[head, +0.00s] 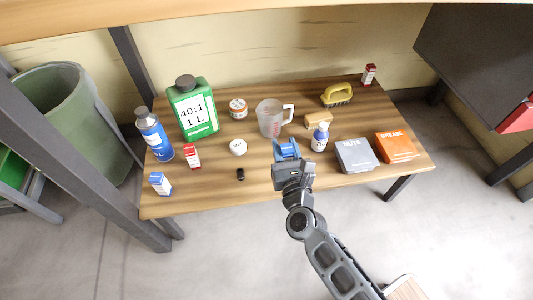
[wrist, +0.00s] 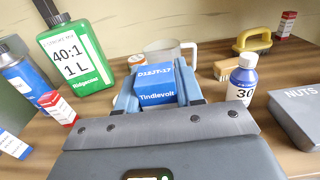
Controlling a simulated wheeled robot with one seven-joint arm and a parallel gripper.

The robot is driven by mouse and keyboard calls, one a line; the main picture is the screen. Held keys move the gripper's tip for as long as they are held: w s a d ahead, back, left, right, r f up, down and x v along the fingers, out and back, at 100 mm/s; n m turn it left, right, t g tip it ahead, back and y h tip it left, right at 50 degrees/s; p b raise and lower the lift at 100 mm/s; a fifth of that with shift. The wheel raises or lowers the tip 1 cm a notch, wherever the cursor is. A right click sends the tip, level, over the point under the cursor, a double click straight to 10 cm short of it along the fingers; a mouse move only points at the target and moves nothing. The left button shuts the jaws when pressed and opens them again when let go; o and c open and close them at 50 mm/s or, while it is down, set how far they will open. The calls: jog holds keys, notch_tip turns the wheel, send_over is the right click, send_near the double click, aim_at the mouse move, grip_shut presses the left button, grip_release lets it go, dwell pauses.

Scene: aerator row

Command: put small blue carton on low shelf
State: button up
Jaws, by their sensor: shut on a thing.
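The small blue carton (wrist: 156,88), with white lettering, sits between the two fingers of my gripper (wrist: 158,97) in the wrist view. My gripper (head: 287,150) is shut on it. In the head view only a little blue shows at the fingertips, and carton and fingers are hard to tell apart there. The low shelf (head: 215,198) is a wooden board under a higher wooden top. The carton is over the middle of this shelf; whether it touches the board I cannot tell.
A measuring jug (head: 270,118) stands just behind my gripper, a small blue bottle (head: 320,137) to its right and a white ball (head: 238,147) to its left. A grey NUTS box (head: 356,156) is further right. The higher wooden top (head: 190,10) hangs above. Bare board shows at front left.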

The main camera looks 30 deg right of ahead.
jog(key=shift+w+a+f+b, duration=0.5)
jog(key=shift+w+a+f, duration=0.2)
jog(key=shift+f, duration=0.5)
jog(key=shift+w+a+f+b, duration=0.55)
jog(key=shift+w+f, duration=0.1)
jog(key=shift+f, duration=0.6)
jog(key=shift+w+a+f+b, duration=0.5)
jog(key=shift+w+a+f, duration=0.2)
jog(key=shift+f, duration=0.5)
jog(key=shift+d+f, duration=0.1)
jog(key=shift+f, duration=0.1)
jog(key=o, duration=1)
jog(key=shift+o, duration=0.2)
jog(key=shift+r, duration=0.15)
jog(key=shift+s, duration=0.2)
jog(key=p+v, duration=0.1)
jog(key=v, duration=1)
jog(key=shift+s+p, duration=0.3)
jog(key=shift+p, duration=0.1)
jog(key=shift+r, duration=0.1)
